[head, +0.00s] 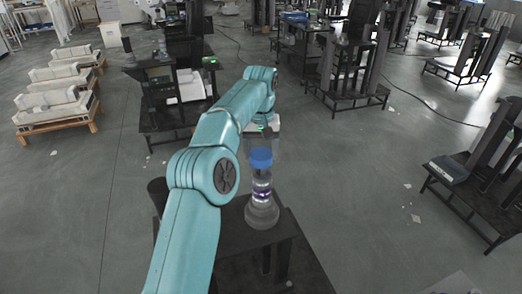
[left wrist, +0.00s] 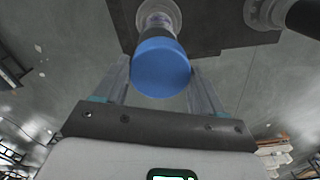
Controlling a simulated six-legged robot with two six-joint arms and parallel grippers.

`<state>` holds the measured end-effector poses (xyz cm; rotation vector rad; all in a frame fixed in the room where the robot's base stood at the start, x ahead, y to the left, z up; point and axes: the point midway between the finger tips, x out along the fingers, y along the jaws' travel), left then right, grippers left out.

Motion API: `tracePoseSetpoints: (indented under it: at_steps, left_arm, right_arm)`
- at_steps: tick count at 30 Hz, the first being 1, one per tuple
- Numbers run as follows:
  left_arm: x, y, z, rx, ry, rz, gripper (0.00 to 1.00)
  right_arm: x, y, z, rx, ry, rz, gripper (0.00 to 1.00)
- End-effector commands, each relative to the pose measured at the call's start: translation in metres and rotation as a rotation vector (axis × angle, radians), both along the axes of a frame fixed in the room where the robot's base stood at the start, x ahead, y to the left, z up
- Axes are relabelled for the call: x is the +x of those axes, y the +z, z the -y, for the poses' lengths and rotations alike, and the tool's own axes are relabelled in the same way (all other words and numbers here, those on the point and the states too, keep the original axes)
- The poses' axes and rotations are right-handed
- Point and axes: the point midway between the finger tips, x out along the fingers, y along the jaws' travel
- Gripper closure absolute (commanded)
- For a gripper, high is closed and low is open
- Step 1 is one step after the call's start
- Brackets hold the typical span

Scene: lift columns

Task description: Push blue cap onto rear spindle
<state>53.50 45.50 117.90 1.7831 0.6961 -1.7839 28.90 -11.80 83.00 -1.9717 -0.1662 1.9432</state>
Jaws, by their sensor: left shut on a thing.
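The blue cap (head: 261,158) is at the top of an upright clear and silver spindle (head: 262,190) with a wide grey foot on a dark stand. In the left wrist view the blue cap (left wrist: 160,68) is between the two pale fingers of my left gripper (left wrist: 156,80), which is shut on it. The spindle's clear stem (left wrist: 158,14) shows directly behind the cap. I cannot tell how far the cap sits on it. My left arm reaches over from the left side in the head view, and its fingers are hard to make out there. My right gripper is not visible.
The dark stand (head: 283,252) has a black cylinder (head: 158,188) at its left, partly behind my arm. A second clear round base (left wrist: 265,12) shows at the upper right of the left wrist view. Floor right of the stand is open; a rack (head: 470,185) stands farther right.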

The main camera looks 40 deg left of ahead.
Motion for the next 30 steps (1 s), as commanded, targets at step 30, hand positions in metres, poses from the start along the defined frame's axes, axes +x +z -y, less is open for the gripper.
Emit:
tracePoseSetpoints:
  at_steps: [30]
  left_arm:
    - [-0.001,0.001,0.004,-0.001,0.000,0.001,0.63]
  right_arm:
    - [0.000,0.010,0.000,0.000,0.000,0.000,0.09]
